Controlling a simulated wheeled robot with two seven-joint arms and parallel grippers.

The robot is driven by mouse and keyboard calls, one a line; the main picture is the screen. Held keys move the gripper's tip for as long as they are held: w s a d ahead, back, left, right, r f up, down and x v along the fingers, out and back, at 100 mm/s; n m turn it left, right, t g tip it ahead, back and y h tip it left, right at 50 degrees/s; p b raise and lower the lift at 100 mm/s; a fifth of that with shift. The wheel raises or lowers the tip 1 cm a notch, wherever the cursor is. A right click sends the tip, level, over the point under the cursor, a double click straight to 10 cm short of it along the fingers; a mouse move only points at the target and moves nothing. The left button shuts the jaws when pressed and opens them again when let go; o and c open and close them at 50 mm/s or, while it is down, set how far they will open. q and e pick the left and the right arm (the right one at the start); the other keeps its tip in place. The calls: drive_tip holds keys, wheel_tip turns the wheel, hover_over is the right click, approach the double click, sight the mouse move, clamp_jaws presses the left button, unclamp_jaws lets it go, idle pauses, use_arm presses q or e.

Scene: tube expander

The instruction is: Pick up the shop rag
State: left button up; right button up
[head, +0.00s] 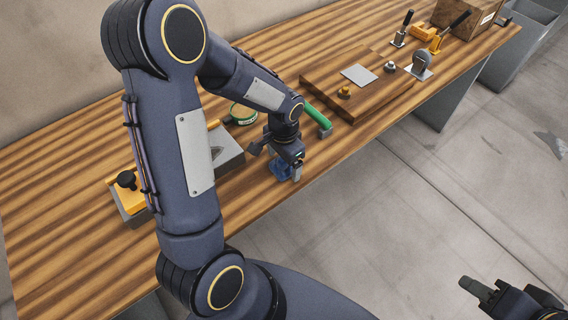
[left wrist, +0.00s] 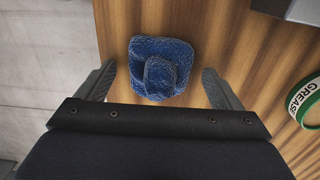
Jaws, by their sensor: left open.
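The shop rag (left wrist: 160,66) is a crumpled dark blue cloth with a raised fold in its middle. It lies on the wooden workbench (left wrist: 225,30) near the front edge. In the left wrist view it sits between the two fingers of my left gripper (left wrist: 158,85), which is open with gaps on both sides. In the head view my left gripper (head: 291,176) is low over the bench, and a bit of the blue rag (head: 279,168) shows beside the fingers; the rest is hidden. My right gripper (head: 480,290) is over the floor at the lower right, away from the bench.
A green-labelled grease tin (head: 243,114) and a green-handled tool (head: 318,117) are close behind my left gripper. A grey and orange fixture (head: 128,195) stands to the left. A raised wooden board (head: 335,85) with small parts, clamps and a wooden box (head: 465,18) are farther right.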

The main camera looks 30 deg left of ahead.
use_arm(q)
drive_tip(key=shift+c, duration=0.2)
drive_tip(key=c, duration=1)
drive_tip(key=shift+r, duration=0.4)
wheel_tip(320, 180, up, 2)
drive_tip(key=shift+r, duration=0.2)
drive_tip(key=d+r, duration=0.3)
drive_tip(key=d, duration=0.1)
drive_tip(key=d+r, duration=0.3)
drive_tip(key=d, duration=0.2)
drive_tip(key=s+d+r+b, duration=0.1)
drive_tip(key=d+r, duration=0.2)
drive_tip(key=d, duration=0.2)
drive_tip(key=shift+s+r, duration=0.1)
drive_tip(key=shift+r, duration=0.3)
